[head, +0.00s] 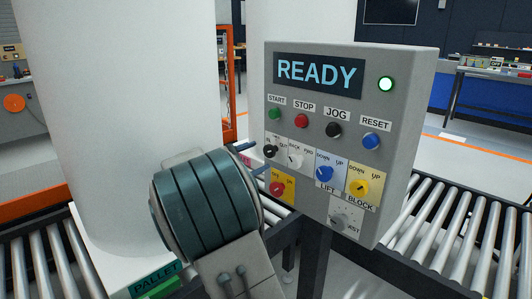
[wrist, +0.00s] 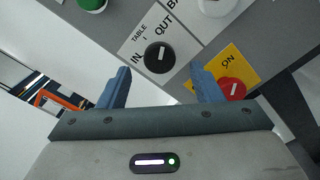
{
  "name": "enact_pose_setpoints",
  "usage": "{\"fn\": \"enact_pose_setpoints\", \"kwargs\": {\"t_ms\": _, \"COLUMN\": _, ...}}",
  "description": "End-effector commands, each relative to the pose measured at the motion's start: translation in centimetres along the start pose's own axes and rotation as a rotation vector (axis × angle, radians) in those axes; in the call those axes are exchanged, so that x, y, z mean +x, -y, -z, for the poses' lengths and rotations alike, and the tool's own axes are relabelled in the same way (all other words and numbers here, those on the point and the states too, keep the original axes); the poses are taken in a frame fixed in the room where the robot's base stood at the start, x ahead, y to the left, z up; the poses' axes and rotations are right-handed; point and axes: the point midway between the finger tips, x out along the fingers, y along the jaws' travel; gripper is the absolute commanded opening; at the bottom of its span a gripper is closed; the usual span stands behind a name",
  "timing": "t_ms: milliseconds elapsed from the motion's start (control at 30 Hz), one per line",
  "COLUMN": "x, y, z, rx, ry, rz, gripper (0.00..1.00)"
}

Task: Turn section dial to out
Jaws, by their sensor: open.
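The black dial (wrist: 158,57) sits on a white plate marked TABLE, IN and OUT in the wrist view. Its white mark stands nearly upright in that picture, roughly in line with the word OUT; which end is the pointer is hard to tell. In the head view the dial (head: 270,151) is at the left of the grey control panel (head: 349,62), just beyond my gripper (head: 253,159). My gripper (wrist: 161,78) is open and empty. Its blue fingers are apart, with the dial in the gap between them in the picture; no contact is visible.
A red dial (wrist: 232,88) on a yellow plate lies close to the right finger. Push buttons line the row above, under a READY display (head: 317,72). Roller conveyors (head: 455,240) flank the panel.

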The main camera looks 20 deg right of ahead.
Motion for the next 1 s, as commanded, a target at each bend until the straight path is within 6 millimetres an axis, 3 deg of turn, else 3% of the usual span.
{"fn": "enact_pose_setpoints", "kwargs": {"t_ms": 200, "x": -4.9, "y": 0.0, "z": -0.1, "rx": -0.001, "ry": -0.001, "rz": 0.000, "gripper": 0.59}}
{"fn": "enact_pose_setpoints", "kwargs": {"t_ms": 400, "x": -7.5, "y": 0.1, "z": -0.1, "rx": 0.000, "ry": 0.001, "rz": 0.002, "gripper": 0.59}}
{"fn": "enact_pose_setpoints", "kwargs": {"t_ms": 1000, "x": -8.0, "y": 0.3, "z": -0.4, "rx": 0.005, "ry": -0.003, "rz": 0.016, "gripper": 0.59}}
